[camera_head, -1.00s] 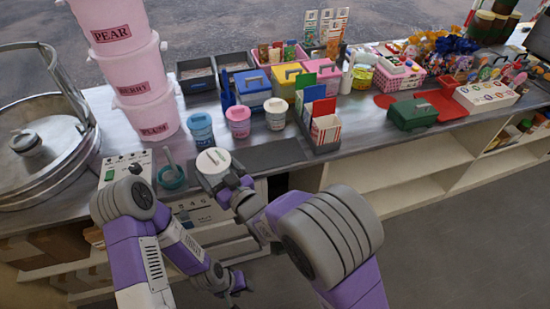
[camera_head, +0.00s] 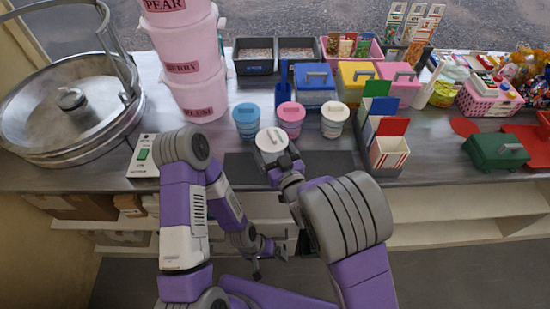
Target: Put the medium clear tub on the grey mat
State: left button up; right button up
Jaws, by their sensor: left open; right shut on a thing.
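My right gripper (camera_head: 283,160) is shut on a tub with a round white lid (camera_head: 268,141), which I take to be the medium clear tub. Its lid faces up and its walls are mostly hidden by the lid and gripper. In the picture it overlaps the back edge of the dark grey mat (camera_head: 335,162) at the counter's front. I cannot tell whether it touches the mat. My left gripper (camera_head: 272,264) is open and empty, low in front of the counter.
Blue (camera_head: 246,118), pink (camera_head: 290,117) and cream-lidded (camera_head: 334,119) tubs stand just behind the mat. Stacked pink buckets (camera_head: 190,65) and a large metal pan (camera_head: 65,118) are at left. The mat's right part is clear.

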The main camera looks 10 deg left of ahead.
aim_at(273, 158)
jog(key=shift+f+b, duration=0.6)
jog(key=shift+f, duration=1.4)
jog(key=shift+w, duration=0.1)
jog(key=shift+d, duration=0.1)
jog(key=shift+o, duration=1.2)
jog(key=shift+f, duration=0.2)
jog(key=shift+o, duration=1.1)
jog(key=shift+r, duration=0.1)
